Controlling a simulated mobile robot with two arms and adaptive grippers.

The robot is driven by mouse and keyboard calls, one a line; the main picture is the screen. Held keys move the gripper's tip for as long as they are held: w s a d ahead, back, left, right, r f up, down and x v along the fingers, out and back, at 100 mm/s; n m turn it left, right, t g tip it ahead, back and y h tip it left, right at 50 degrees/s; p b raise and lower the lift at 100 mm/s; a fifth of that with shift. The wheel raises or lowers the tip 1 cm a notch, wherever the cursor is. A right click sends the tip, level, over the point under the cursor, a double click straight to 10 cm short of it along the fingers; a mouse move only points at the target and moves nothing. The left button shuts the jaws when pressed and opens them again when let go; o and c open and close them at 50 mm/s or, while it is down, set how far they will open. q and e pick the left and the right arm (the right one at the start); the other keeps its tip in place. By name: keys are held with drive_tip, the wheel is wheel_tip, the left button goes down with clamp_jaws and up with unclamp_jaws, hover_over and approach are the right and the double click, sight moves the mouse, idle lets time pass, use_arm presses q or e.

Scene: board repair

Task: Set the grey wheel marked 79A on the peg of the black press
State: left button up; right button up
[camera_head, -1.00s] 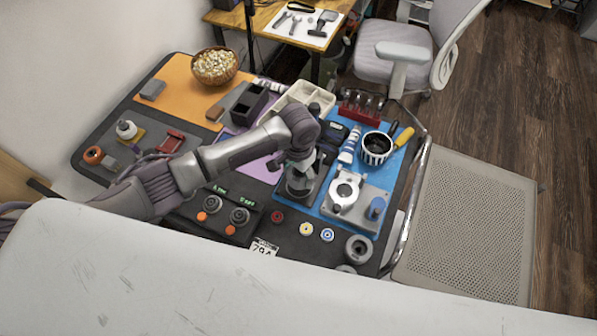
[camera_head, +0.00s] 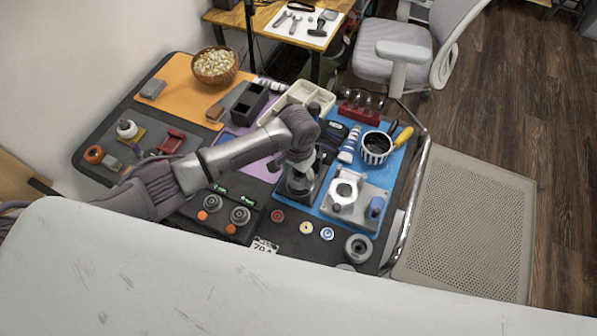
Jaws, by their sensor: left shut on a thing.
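My left gripper (camera_head: 300,166) points down over the black press (camera_head: 299,188), which stands at the left edge of the blue mat (camera_head: 328,205). It is shut on a small grey thing, which looks like the grey wheel; its fingers hide most of it and no mark can be read. The peg of the press is hidden under the gripper, so I cannot tell whether the wheel touches it. A white card (camera_head: 264,245) with black print, partly cut off, lies at the front of the table. My right gripper is not in view.
A grey ring-shaped part (camera_head: 358,247) lies at the front right. A silver fixture (camera_head: 346,197) and a striped cup (camera_head: 376,148) stand right of the press. A box with two dials (camera_head: 240,216) is to its left. A cream tray (camera_head: 300,103) is behind.

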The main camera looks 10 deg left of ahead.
use_arm(q)
drive_tip(key=shift+f+b, duration=0.55)
drive_tip(key=shift+f, duration=0.95)
idle(0.9)
drive_tip(key=shift+f+p, duration=0.15)
drive_tip(key=shift+p, duration=0.2)
idle(0.5)
drive_tip(key=o, duration=1.3)
drive_tip(key=shift+o, duration=0.3)
drive_tip(key=shift+r+p, duration=3.5)
drive_tip(key=shift+p, duration=0.45)
